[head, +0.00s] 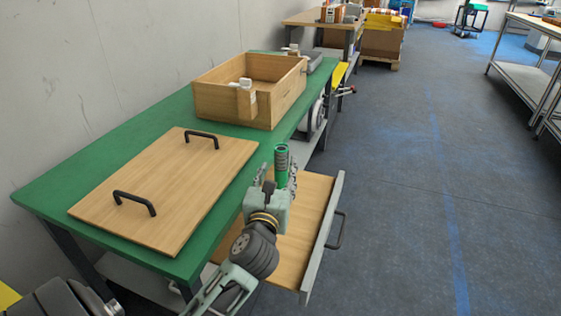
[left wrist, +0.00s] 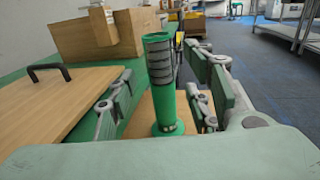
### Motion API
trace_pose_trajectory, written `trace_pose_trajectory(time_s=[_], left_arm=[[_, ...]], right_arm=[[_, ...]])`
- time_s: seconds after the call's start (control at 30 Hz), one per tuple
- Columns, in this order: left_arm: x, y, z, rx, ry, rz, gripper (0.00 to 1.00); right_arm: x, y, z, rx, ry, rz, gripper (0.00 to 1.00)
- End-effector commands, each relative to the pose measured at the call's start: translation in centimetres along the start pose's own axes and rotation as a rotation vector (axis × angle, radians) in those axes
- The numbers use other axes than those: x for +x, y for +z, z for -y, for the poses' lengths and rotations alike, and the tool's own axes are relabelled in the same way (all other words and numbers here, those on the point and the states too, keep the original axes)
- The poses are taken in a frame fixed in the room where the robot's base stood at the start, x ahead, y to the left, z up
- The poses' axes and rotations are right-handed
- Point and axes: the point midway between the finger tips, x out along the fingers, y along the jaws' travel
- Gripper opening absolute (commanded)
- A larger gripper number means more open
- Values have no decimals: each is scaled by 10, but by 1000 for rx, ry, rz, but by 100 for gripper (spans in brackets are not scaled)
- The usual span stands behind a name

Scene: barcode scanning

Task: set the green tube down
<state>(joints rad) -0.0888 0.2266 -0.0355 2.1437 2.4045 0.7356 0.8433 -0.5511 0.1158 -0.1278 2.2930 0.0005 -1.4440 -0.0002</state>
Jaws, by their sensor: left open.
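The green tube (head: 281,165) stands upright with dark bands around its upper part. In the left wrist view the tube (left wrist: 161,85) is between the two spread fingers, with its wider foot over the drawer's wooden floor. I cannot tell for sure whether the foot touches that floor. My left gripper (head: 284,175) is open around the tube, above the pulled-out drawer (head: 305,245); its fingers show on both sides in the left wrist view (left wrist: 160,98). In the head view the gripper hides the tube's lower part. My right gripper is not in view.
A wooden board with two black handles (head: 165,190) lies on the green workbench (head: 100,160). Behind it stands an open wooden box (head: 225,103) with small items at its rim. The drawer's front has a dark handle (head: 336,230). Open floor (head: 420,190) lies to the right.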

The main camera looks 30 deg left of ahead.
Motion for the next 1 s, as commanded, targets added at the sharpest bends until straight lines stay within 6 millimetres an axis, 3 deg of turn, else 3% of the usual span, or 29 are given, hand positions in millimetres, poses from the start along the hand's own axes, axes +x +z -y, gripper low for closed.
trace_pose_trajectory(time_s=[0.1,0.33,1.0], left_arm=[[-27,0,0,-2,-1,-3,46],[-57,0,0,0,0,1,46],[-63,0,0,0,1,1,46]], right_arm=[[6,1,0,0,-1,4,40],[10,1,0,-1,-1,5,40],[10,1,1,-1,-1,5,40]])
